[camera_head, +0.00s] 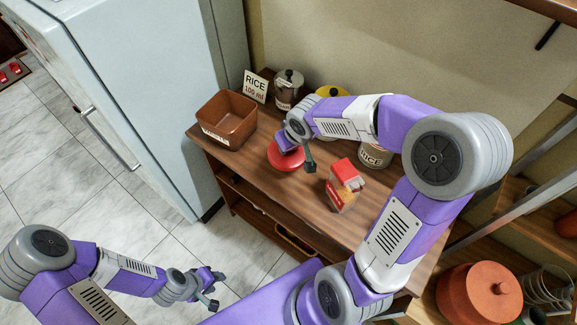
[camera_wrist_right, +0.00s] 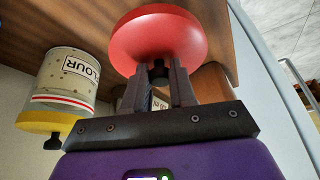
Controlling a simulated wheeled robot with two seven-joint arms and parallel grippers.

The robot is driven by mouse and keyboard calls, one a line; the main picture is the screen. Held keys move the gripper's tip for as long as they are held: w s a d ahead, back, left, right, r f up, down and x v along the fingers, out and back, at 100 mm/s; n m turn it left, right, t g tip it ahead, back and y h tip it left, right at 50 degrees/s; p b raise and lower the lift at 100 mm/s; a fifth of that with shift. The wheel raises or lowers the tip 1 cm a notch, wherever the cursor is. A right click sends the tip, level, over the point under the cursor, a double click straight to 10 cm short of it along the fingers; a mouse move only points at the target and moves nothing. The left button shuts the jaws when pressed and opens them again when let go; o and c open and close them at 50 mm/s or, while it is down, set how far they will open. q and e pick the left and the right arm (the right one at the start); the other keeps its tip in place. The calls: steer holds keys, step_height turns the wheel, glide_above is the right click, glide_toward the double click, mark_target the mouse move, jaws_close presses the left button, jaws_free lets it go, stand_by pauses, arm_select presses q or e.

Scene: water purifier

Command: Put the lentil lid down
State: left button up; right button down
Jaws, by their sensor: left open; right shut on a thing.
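The red lid (camera_head: 287,157) is low over the wooden table, at its left-middle part. In the right wrist view the red lid (camera_wrist_right: 158,40) shows as a round dome with a black knob between my fingers. My right gripper (camera_wrist_right: 160,88) is shut on that knob. I cannot tell whether the lid's rim touches the tabletop. No lentil label shows, and the lid's canister cannot be made out. My left gripper (camera_head: 214,289) is open and empty, low at the front left, away from the table.
A brown box (camera_head: 227,120) stands left of the lid. A rice sign (camera_head: 255,86) and a metal canister (camera_head: 289,90) stand behind. A red-topped carton (camera_head: 343,186) and a rice canister (camera_head: 375,153) stand to the right. A flour canister (camera_wrist_right: 75,78) is nearby.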

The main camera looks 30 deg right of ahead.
mark_target(292, 157)
step_height(292, 157, down, 8)
steer(key=b, duration=0.3)
steer(key=shift+f, duration=0.2)
steer(key=shift+f+b, duration=0.15)
steer(key=shift+b, duration=0.2)
steer(key=c, duration=0.9)
jaws_free()
steer(key=shift+r, duration=0.2)
steer(key=p+v, duration=0.5)
steer(key=v, duration=0.6)
steer(key=shift+w, duration=0.15)
steer(key=shift+s+r, duration=0.3)
steer(key=shift+r, duration=0.2)
